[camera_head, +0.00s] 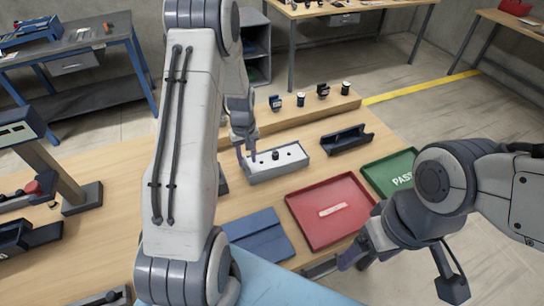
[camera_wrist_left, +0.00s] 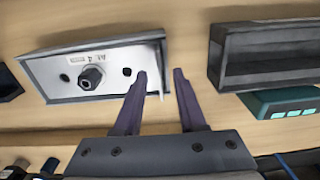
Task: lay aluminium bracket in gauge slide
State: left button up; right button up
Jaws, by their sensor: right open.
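A pale plate with a black knob and dark holes sits in a grey block (camera_head: 277,174). In the left wrist view, this plate (camera_wrist_left: 112,72) bears small marks. I cannot tell whether it is the gauge slide or the aluminium bracket. My left gripper (camera_head: 246,157) is open at the block's left end. In the left wrist view, the open fingers (camera_wrist_left: 160,73) are by that end, with its thin edge between them. I cannot make out contact.
A red tray (camera_head: 306,226), a blue mat (camera_head: 258,238) and a green tray (camera_head: 376,177) lie in front. A dark channel (camera_head: 347,139) lies behind the red tray. Small parts stand on a wooden ledge (camera_head: 310,118). A dark grey open box (camera_wrist_left: 265,55) stands beside the plate.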

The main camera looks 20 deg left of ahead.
pick_arm(q)
jog(key=shift+f, duration=0.4)
grip_shut()
dwell(1.2)
